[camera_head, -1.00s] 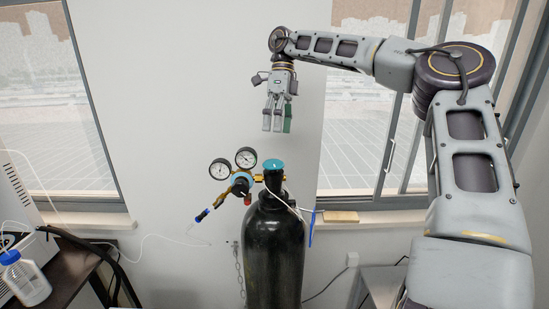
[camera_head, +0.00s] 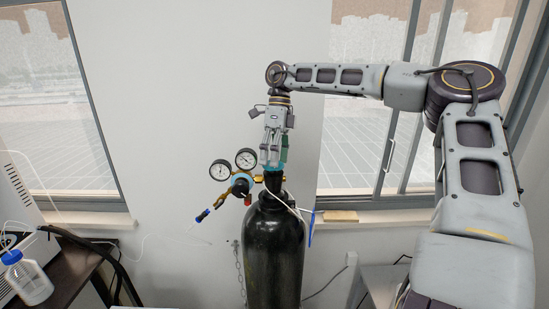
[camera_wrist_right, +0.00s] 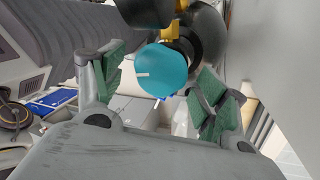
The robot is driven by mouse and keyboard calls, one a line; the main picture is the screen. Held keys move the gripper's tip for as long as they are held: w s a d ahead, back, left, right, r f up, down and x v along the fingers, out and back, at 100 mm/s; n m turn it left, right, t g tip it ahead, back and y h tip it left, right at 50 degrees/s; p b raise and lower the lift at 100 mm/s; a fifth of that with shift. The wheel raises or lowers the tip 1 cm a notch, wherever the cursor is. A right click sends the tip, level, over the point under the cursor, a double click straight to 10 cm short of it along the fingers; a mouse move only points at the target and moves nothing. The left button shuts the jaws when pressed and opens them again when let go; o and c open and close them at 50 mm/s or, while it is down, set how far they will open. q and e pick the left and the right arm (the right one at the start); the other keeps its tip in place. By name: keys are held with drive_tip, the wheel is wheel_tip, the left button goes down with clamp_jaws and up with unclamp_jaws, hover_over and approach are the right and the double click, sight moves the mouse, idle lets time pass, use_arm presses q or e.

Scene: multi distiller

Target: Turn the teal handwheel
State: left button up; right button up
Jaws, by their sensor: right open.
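The teal handwheel (camera_wrist_right: 162,72) sits on top of the black gas cylinder (camera_head: 273,245). In the right wrist view it is a round teal disc between my open fingers, with pale marks on it. In the head view my right gripper (camera_head: 273,158) points down right over the cylinder top, and its fingers hide most of the handwheel. In the right wrist view the green finger pads of the right gripper (camera_wrist_right: 160,88) stand apart on both sides of the wheel. I see no clear grip on it. My left gripper is not in view.
A regulator with two gauges (camera_head: 246,158) and brass fittings is attached left of the cylinder top. A dark table with a blue-capped bottle (camera_head: 28,278) stands at left. A low grey table (camera_head: 385,280) stands at right. Windows and a wall are behind.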

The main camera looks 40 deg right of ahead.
drive_tip(key=shift+f, duration=0.15)
drive_tip(key=shift+c, duration=0.2)
drive_tip(key=c, duration=1)
drive_tip(key=shift+c, duration=0.2)
